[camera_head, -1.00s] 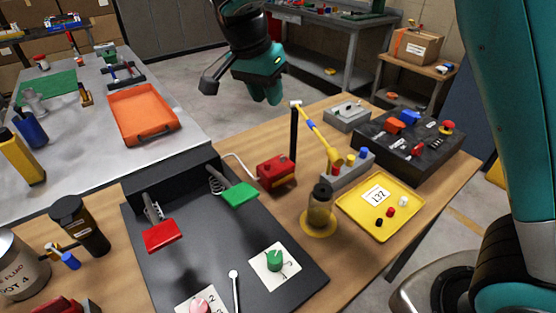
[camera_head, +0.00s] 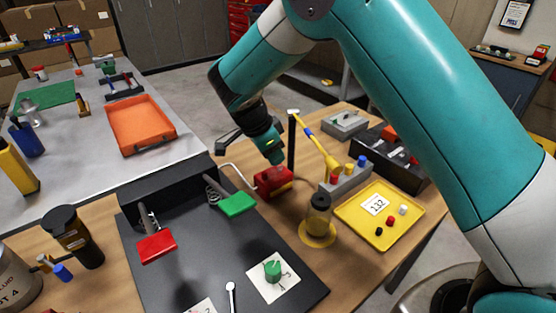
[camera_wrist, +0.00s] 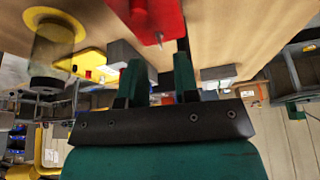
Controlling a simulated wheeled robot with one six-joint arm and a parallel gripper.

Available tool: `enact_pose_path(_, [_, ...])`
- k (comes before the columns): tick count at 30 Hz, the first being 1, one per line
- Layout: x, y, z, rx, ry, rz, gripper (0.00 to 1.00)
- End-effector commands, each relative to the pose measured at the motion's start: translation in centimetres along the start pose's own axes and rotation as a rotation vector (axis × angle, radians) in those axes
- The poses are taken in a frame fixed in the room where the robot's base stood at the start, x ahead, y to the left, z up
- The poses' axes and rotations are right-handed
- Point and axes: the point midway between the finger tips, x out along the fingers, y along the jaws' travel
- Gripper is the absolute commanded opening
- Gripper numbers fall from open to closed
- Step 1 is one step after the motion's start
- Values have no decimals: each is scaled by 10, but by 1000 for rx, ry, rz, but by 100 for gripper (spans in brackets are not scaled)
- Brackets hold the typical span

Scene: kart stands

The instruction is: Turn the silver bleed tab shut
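A red block (camera_head: 273,182) with a hose at its back sits on the wooden table, beside the black pedal board. It also shows at the top of the wrist view (camera_wrist: 165,15), where a small silver tab (camera_wrist: 158,38) sticks out of it toward my gripper. In the head view the tab is too small or hidden to make out. My gripper (camera_head: 277,160) is just above and behind the red block. In the wrist view my gripper (camera_wrist: 158,68) is open, its two green fingers apart with nothing held between them. The tab appears in line with the gap; contact cannot be told.
A black post with a yellow-handled tool (camera_head: 318,145) stands just right of my gripper. A glass jar (camera_head: 319,215), yellow tray (camera_head: 352,208) and grey block (camera_head: 345,180) are to the right. Red (camera_head: 157,247) and green (camera_head: 237,205) pedals stand on the black board (camera_head: 200,275).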

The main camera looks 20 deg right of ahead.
Motion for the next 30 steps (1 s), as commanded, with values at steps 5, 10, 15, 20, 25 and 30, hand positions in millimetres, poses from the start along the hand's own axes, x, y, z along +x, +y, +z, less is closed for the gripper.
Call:
enact_pose_path(5, [25, 0, 0, -1, 0, 2, 29])
enact_pose_path(10, [36, 0, 0, -1, -1, 0, 29])
enact_pose_path(15, [37, 0, 0, -1, -1, -1, 29])
enact_pose_path(20, [36, 0, 0, -1, -1, -1, 15])
enact_pose_path(25, [36, 0, 0, -1, -1, -1, 0])
enact_pose_path(30, [36, 0, 0, 4, -1, 0, 0])
